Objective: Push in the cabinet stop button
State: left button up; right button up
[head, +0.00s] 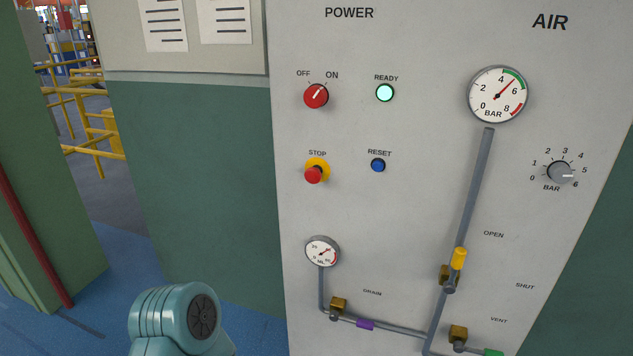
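The cabinet (420,190) is a light grey panel that fills the middle and right of the head view. Its stop button (314,175) is a red mushroom head on a yellow collar (318,164), under the label STOP. The red head stands out from the collar. A teal arm link of mine shows at the bottom left, below and left of the button and apart from it. Neither gripper is in view.
Near the button are a red OFF/ON switch (316,96), a lit READY lamp (385,93) and a blue RESET button (378,165). Lower are a small gauge (322,251), pipes and a yellow valve handle (458,259). The space before the button looks clear.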

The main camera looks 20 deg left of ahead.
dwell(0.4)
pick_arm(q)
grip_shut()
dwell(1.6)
